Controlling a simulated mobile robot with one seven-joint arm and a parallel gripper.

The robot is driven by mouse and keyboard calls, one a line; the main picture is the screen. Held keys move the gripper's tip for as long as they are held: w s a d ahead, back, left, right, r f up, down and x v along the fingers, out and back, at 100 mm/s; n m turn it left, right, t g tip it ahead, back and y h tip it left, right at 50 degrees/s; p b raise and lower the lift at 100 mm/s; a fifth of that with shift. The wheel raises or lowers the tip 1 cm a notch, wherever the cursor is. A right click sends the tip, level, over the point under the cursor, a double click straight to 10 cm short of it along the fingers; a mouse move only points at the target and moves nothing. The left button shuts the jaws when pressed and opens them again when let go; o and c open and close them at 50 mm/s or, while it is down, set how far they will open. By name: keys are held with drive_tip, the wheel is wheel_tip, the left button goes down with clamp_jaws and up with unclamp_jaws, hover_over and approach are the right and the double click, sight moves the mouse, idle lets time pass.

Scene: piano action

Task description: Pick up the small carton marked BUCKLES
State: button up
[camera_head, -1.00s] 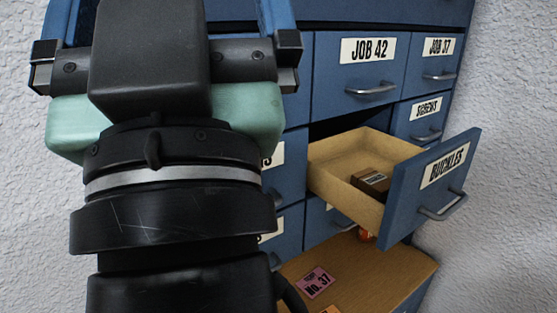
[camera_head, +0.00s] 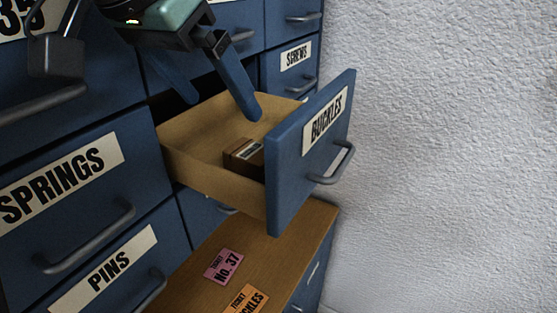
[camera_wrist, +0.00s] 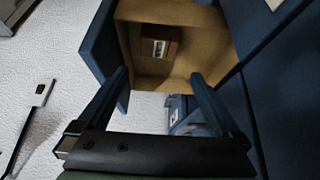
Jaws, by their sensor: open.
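A small brown carton (camera_head: 243,156) with a pale label lies inside the open drawer (camera_head: 208,180), close to its front panel marked BUCKLES. The writing on the carton is too small to read. It also shows in the wrist view (camera_wrist: 157,47), against the drawer's tan floor, beyond my fingertips. My gripper (camera_head: 222,108) has its two blue fingers apart, above the drawer, with one fingertip over the drawer's inside. In the wrist view my gripper (camera_wrist: 160,77) holds nothing between its fingers, and the carton appears ahead of the gap.
Blue drawers marked SPRINGS (camera_head: 62,185), PINS (camera_head: 108,275) and SCREWS (camera_head: 296,56) are shut around the open one. Below it is a wooden ledge (camera_head: 290,235) with a pink ticket (camera_head: 224,266) and an orange ticket (camera_head: 246,299). A white wall (camera_head: 440,150) stands to the right.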

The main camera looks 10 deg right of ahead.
sight(250, 151)
drive_tip(key=x, duration=0.2)
drive_tip(key=p+x, duration=0.1)
drive_tip(key=x, duration=0.4)
drive_tip(key=shift+s+f, duration=0.2)
drive_tip(key=shift+f, duration=0.15)
drive_tip(key=shift+p+x, duration=1.35)
drive_tip(key=shift+x, duration=1.35)
drive_tip(key=c, duration=1.1)
